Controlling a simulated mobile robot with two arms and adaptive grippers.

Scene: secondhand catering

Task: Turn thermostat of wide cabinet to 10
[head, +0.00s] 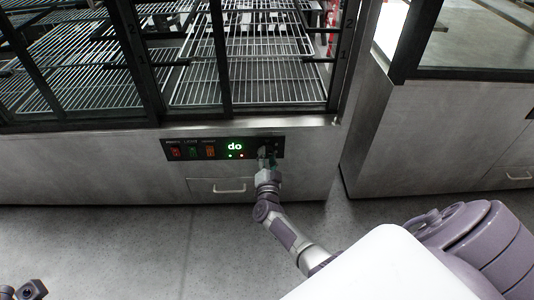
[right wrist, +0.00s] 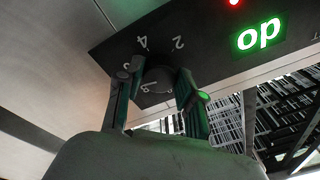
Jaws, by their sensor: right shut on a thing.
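The wide cabinet (head: 100,165) has a black control panel (head: 222,153) low on its front. The panel's green display (head: 235,146) reads "do"; it appears upside down in the right wrist view (right wrist: 258,34). The dark thermostat knob (right wrist: 157,76) sits at the panel's right end, with white numbers such as 2 and 4 around it. My right gripper (head: 266,162) is at the knob, its two fingers (right wrist: 158,88) shut on opposite sides of it. The knob's pointer is not clear. Part of my left arm end (head: 30,289) shows at the bottom left; its fingers are not clear.
A drawer with a handle (head: 230,189) lies just below. Wire shelves (head: 245,70) show behind the glass doors. Another cabinet (head: 430,135) stands to the right across a narrow gap. Grey floor (head: 130,245) is clear in front.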

